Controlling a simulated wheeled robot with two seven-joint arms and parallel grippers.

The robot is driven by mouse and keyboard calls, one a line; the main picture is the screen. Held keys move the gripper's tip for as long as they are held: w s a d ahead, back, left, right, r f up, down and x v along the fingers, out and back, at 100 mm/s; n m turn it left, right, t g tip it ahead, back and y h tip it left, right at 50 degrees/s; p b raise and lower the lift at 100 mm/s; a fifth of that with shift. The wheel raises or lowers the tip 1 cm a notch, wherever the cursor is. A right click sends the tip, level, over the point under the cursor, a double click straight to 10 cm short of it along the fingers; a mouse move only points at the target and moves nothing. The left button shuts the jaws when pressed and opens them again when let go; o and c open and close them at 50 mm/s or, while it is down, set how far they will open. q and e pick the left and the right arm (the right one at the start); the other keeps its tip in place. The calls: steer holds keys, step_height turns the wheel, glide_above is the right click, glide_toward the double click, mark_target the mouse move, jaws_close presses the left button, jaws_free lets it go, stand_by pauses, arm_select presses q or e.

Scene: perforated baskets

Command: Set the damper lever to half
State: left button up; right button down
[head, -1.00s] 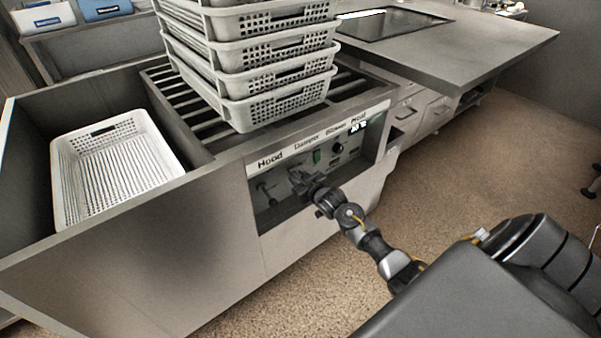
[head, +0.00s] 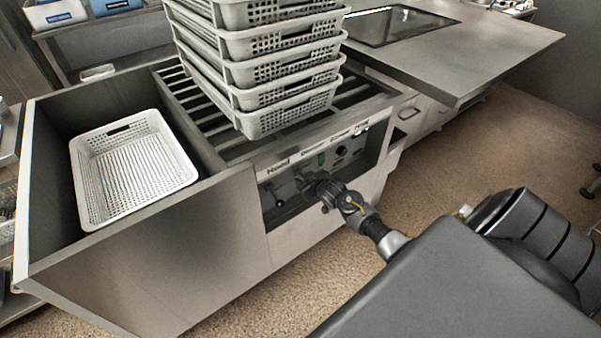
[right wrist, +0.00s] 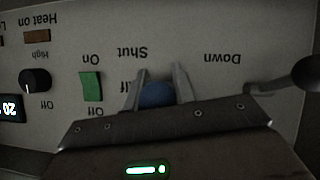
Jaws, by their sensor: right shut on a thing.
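My right gripper (head: 304,181) is at the control panel (head: 356,160), under the word "Damper". In the right wrist view, where the labels stand upside down, the gripper (right wrist: 161,70) is shut on the blue knob of the damper lever (right wrist: 157,95), one finger on each side. The knob shows beside the partly covered "Half" label, with "Shut" above it in the picture. The lever's shaft is hidden behind the knob, so its exact setting is hard to tell. In the head view the gripper hides the knob. My left gripper is out of view.
The hood lever with a dark knob (right wrist: 306,73) stands close beside the gripper. A green switch (right wrist: 91,86) and a black dial (right wrist: 35,80) are on the other side. Stacked baskets (head: 290,75) stand on the rack above; one white basket (head: 180,182) sits in the left bay.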

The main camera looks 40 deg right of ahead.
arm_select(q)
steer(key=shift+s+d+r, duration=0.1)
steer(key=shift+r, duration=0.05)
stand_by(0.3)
arm_select(e)
steer(key=c, duration=1.2)
jaws_free()
steer(key=shift+o, duration=0.2)
steer(key=p+v, duration=0.1)
steer(key=v, duration=0.2)
steer(key=shift+s+r, duration=0.1)
steer(key=shift+s, duration=0.1)
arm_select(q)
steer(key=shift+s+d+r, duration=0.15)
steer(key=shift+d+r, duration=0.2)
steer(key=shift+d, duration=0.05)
arm_select(e)
steer(key=s+a, duration=0.1)
steer(key=s, duration=1)
steer(key=shift+s+a, duration=0.3)
steer(key=shift+f, duration=0.25)
